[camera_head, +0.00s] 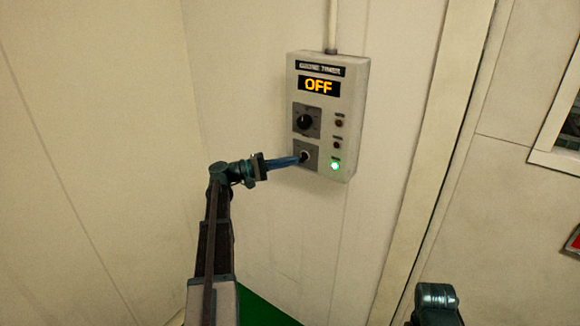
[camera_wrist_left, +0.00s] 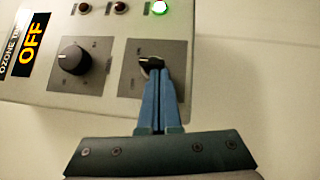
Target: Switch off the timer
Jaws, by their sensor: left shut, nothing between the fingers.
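The timer is a pale wall box (camera_head: 352,100) labelled "OZONE TIMER", and its display (camera_head: 319,86) reads OFF in orange. A black round dial (camera_head: 304,122) sits on an upper plate. Below it is a lower switch (camera_head: 305,156), which also shows in the left wrist view (camera_wrist_left: 150,60) just beyond my fingertips. A green lamp (camera_head: 335,166) is lit; two red lamps above it look dark. My left gripper (camera_head: 298,160) is shut and empty, its blue fingertips at the lower switch; it also shows in the left wrist view (camera_wrist_left: 160,78). Whether the tips touch the switch is hard to tell.
A grey conduit (camera_head: 332,25) runs up from the box. Pale wall panels surround it, with a vertical door frame (camera_head: 440,150) to the right. Green floor (camera_head: 262,308) shows below. Part of my right arm shows at the bottom right.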

